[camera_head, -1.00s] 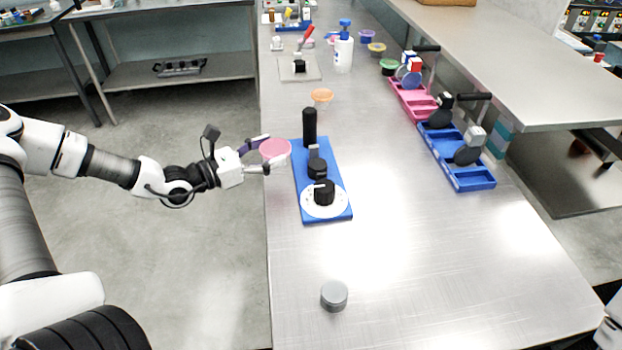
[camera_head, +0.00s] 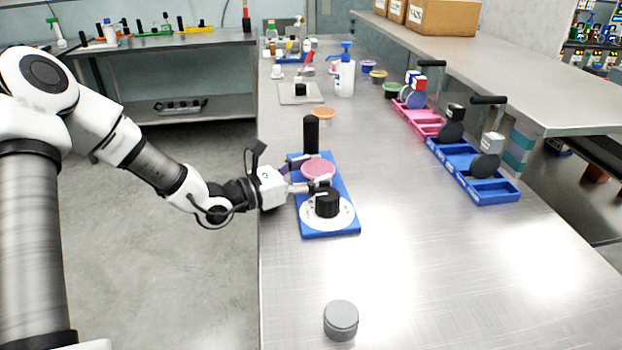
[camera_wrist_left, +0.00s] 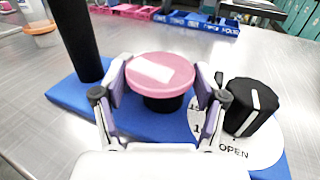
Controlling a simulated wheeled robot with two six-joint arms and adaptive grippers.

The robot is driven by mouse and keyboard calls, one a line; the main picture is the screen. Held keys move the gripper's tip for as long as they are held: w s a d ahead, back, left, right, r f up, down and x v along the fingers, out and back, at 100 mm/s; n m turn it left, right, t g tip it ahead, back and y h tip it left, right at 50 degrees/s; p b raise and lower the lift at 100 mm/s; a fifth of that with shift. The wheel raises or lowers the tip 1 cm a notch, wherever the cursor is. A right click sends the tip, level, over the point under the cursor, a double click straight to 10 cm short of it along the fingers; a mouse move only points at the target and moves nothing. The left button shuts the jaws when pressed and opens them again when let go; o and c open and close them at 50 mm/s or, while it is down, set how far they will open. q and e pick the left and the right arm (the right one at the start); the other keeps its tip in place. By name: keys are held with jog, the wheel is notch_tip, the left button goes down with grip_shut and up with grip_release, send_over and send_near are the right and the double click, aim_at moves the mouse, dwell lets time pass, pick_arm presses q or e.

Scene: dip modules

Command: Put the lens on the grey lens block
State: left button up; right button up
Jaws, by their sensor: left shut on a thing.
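The grey lens block (camera_head: 341,316), a short grey cylinder, stands alone near the front of the table, apart from my gripper. My right gripper is not in view.
The base plate also carries a tall black post (camera_head: 311,135) and a black knob (camera_head: 327,203) on a white dial. Blue (camera_head: 497,188) and pink trays stand to the right. An orange cup (camera_head: 322,114) is behind. The table around the grey block is clear.

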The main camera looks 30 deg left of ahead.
pick_arm(q)
jog(key=shift+s+d+f+b, duration=0.1)
jog(key=shift+f+b, duration=0.1)
jog(key=shift+b, duration=0.15)
jog(key=o, duration=0.9)
jog(key=shift+o, duration=0.2)
